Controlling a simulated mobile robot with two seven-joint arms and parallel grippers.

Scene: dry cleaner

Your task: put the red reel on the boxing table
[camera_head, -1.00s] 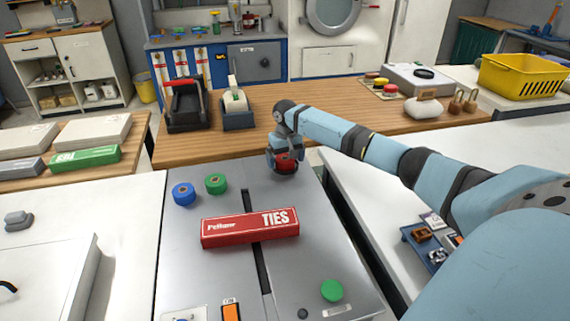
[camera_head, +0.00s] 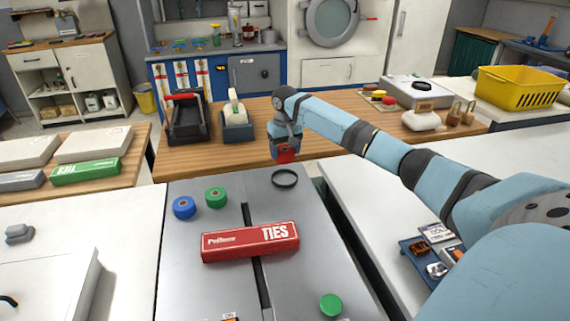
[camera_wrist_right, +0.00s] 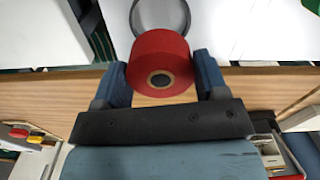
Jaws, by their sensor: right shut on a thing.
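The red reel (camera_head: 285,156) is held between the fingers of my right gripper (camera_head: 285,149), up off the grey worktop. In the right wrist view the red reel (camera_wrist_right: 158,52) sits between the two blue fingers of the right gripper (camera_wrist_right: 161,76), its brown core facing the camera. In the head view it appears near the front edge of a long wooden table (camera_head: 345,134). Another wooden table (camera_head: 112,185) stands at the left with flat boxes on it. No label shows which one is the boxing table. My left gripper is not in view.
A black ring (camera_head: 285,178) lies on the grey worktop (camera_head: 195,260), with blue (camera_head: 184,207) and green (camera_head: 216,198) reels and a red TIES box (camera_head: 249,242). A black caddy (camera_head: 187,118) and tape dispenser (camera_head: 237,121) stand on the long wooden table. Its middle has free room.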

